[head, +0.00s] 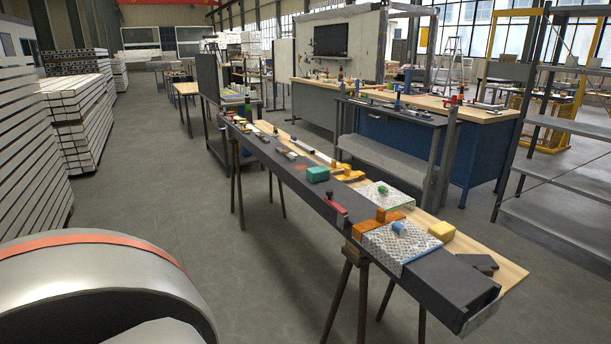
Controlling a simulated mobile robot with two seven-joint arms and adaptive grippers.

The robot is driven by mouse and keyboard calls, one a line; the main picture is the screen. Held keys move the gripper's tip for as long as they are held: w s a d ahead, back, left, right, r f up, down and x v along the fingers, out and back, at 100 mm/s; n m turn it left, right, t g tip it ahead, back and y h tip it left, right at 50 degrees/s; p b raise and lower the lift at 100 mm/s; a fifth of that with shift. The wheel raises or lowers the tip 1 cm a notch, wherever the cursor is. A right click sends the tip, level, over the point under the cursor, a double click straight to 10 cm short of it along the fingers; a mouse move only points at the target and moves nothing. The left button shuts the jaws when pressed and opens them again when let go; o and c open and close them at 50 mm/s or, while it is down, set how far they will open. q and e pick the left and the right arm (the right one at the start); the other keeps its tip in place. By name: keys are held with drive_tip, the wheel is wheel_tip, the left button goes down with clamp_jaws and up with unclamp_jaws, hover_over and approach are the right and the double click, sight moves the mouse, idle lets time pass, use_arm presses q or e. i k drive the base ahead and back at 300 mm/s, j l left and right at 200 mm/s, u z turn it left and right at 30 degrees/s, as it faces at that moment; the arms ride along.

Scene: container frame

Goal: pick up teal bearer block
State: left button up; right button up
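The teal bearer block (318,174) is a small, blocky teal piece. It sits on the dark steel beam (285,172) about midway along the bench, in the head view. Nothing touches it from above, and its top and near side show. Neither of my grippers is in view. A large grey rounded part with an orange band, at the lower left, looks like part of my own body.
Yellow-orange pieces (347,171) lie behind the block. A red clamp (338,205) and an orange block (366,226) are nearer, beside checkered plates (402,247). Trestle legs (339,300) stand below. Open floor (190,215) lies left of the bench; stacked profiles (75,95) stand far left.

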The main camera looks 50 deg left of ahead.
sight(314, 174)
drive_tip(key=u, duration=1.5)
drive_tip(key=i+j+z, duration=0.2)
drive_tip(key=z, duration=0.75)
drive_tip(key=i+j+z, duration=0.15)
drive_tip(key=j+z, duration=0.15)
drive_tip(key=i+j+z, duration=0.1)
drive_tip(key=j+z, duration=0.2)
drive_tip(key=j, duration=0.25)
drive_tip(key=j+z, duration=0.1)
drive_tip(key=j, duration=0.35)
drive_tip(key=i+j+z, duration=0.1)
drive_tip(key=j, duration=0.4)
